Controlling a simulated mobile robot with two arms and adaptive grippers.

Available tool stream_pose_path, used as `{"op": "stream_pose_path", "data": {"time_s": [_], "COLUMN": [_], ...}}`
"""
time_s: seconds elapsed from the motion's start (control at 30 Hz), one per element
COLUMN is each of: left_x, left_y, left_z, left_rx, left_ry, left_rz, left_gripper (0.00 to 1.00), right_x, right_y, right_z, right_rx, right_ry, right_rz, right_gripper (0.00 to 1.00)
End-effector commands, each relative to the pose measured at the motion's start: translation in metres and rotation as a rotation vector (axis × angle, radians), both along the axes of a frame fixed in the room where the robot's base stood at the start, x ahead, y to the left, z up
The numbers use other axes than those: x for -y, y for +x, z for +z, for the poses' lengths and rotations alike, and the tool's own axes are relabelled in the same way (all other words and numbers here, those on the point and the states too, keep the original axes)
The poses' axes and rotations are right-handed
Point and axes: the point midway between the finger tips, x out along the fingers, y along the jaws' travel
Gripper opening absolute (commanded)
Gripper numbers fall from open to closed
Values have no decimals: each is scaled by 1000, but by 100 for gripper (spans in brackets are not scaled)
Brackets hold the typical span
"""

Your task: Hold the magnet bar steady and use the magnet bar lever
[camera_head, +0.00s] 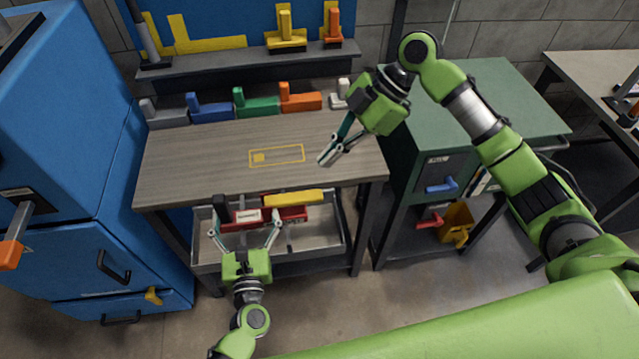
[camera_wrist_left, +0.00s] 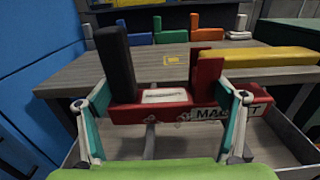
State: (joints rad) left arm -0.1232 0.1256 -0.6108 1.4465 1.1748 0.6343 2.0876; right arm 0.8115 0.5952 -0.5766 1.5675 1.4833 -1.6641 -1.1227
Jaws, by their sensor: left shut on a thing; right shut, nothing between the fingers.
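The magnet bar (camera_head: 290,213) is red, with a black upright handle (camera_wrist_left: 117,62) at its left and a long yellow lever (camera_head: 294,196) at its right. It sits in front of the table's front edge, above a grey tray. My left gripper (camera_head: 246,229) is shut on the magnet bar, with one finger at each side. The left wrist view shows the red body (camera_wrist_left: 205,90) between the fingers, with a white label and partly hidden lettering. My right gripper (camera_head: 325,160) is shut and empty above the table's right part, apart from the lever.
The wooden table (camera_head: 200,170) has a yellow outlined rectangle (camera_head: 277,155) and clear space. Several coloured L-shaped blocks (camera_head: 257,106) line its back edge. The grey tray (camera_head: 335,245) is below. A blue cabinet (camera_head: 60,120) stands left, a green cabinet (camera_head: 500,90) right.

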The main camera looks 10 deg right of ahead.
Motion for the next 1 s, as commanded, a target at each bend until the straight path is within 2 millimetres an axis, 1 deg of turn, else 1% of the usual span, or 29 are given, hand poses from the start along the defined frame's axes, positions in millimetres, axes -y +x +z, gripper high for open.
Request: {"op": "stream_pose_path", "data": {"time_s": [0.03, 0.2, 0.3, 0.4, 0.77, 0.87, 1.0], "left_x": [0, 0, 1, 1, 0, 0, 0], "left_y": [0, 0, 0, 0, 0, 0, 0], "left_z": [0, 0, 0, 0, 0, 0, 0], "left_rx": [-1, -1, -1, -1, 0, 0, 0], "left_ry": [1, 1, 1, 1, 1, 1, 1], "left_rz": [-1, -1, -1, -2, -1, -1, -1], "left_gripper": [59, 59, 59, 59, 59, 59, 59], "right_x": [11, 39, 47, 51, 50, 44, 28], "right_y": [0, 2, 3, 3, 3, 3, 3], "right_z": [0, 4, 6, 7, 6, 0, -16], "right_rx": [-22, -67, -78, -83, -83, -83, -85], "right_ry": [33, 107, 129, 138, 138, 137, 139], "right_rz": [-52, -178, -215, -230, -229, -229, -227], "right_gripper": [0, 0, 0, 0, 0, 0, 0]}}
